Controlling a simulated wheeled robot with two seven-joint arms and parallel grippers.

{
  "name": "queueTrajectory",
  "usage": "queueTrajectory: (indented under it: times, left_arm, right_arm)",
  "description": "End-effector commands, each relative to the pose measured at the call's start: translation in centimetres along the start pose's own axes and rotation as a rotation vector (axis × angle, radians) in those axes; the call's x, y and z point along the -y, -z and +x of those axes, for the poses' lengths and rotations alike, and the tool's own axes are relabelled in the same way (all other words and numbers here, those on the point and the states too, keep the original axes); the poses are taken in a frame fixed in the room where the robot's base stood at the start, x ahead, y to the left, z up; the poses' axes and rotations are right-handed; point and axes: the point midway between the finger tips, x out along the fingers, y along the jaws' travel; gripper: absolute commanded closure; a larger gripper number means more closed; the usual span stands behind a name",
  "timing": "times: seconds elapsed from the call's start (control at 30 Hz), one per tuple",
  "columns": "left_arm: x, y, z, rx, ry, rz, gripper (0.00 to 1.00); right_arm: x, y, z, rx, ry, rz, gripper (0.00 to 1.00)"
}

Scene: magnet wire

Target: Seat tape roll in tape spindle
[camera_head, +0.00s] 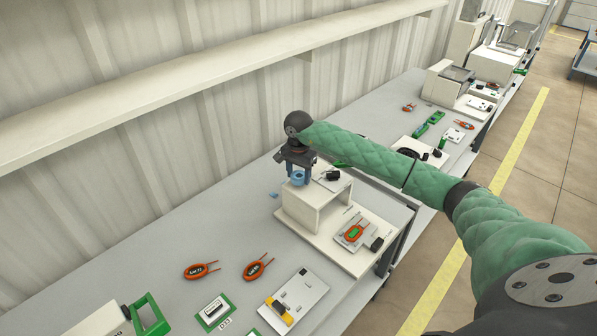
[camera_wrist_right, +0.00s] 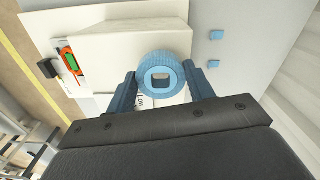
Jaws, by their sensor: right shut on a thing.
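The blue tape roll (camera_wrist_right: 161,58), a thick ring with a squarish opening, is between the two blue fingers of my right gripper (camera_wrist_right: 162,84). The gripper is shut on it. In the head view the roll (camera_head: 299,178) shows below my right gripper (camera_head: 299,173), over the left part of the raised white stand (camera_head: 318,212). I cannot tell whether the roll touches the stand. I cannot clearly make out the tape spindle; the roll and gripper may hide it. My left gripper is out of view.
Two small blue blocks (camera_wrist_right: 216,35) lie on the grey bench beside the stand. An orange coil (camera_head: 354,233) lies on the white base in front. More orange coils (camera_head: 200,271) lie front left. A wall stands behind.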

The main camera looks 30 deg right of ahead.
Motion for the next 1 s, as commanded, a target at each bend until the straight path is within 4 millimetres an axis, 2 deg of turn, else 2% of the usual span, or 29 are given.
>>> queueTrajectory:
  times: [0.5, 1.0]
  left_arm:
    - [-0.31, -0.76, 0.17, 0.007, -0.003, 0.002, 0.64]
    - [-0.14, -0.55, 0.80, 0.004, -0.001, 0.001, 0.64]
  right_arm:
    - [0.01, 0.01, -0.03, 0.000, 0.000, 0.000, 0.70]
    - [0.02, 0.02, 0.67, 0.000, 0.000, 0.000, 0.70]
